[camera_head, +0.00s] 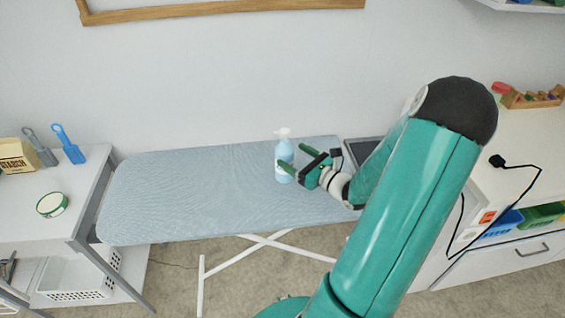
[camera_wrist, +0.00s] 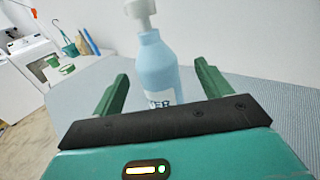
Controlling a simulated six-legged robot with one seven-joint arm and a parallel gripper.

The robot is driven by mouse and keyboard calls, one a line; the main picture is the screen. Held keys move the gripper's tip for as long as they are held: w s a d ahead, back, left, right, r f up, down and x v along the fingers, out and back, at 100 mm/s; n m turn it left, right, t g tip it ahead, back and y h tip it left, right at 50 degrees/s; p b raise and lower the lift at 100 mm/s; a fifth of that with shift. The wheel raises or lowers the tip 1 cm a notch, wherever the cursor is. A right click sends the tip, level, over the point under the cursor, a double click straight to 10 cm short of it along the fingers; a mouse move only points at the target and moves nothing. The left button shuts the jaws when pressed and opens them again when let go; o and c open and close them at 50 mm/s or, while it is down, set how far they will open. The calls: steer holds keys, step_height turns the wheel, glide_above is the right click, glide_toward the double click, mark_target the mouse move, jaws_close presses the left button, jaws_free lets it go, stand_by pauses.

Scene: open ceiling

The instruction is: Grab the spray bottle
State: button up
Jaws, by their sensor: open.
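A light blue spray bottle (camera_head: 284,157) with a white spray head stands upright on the ironing board (camera_head: 180,190), near its right end. My gripper (camera_head: 290,159) is open at the bottle's right side, with its green fingers pointing toward it. In the wrist view the bottle (camera_wrist: 157,65) rises between the two spread fingers of my gripper (camera_wrist: 162,85), a little nearer the right one in height of view. Its lower part is hidden behind the gripper's black bar. I cannot tell whether either finger touches it.
A white cabinet (camera_head: 520,190) stands at right. The board's left and middle are clear. A wall is behind.

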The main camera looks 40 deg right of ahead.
mark_target(280, 147)
steer(key=shift+w+a+r, duration=0.1)
steer(key=shift+w+a, duration=0.15)
steer(key=shift+w, duration=1.3)
steer(key=shift+w+a, duration=0.2)
steer(key=shift+w, duration=1.35)
steer(key=c, duration=1.2)
steer(key=shift+r, duration=0.15)
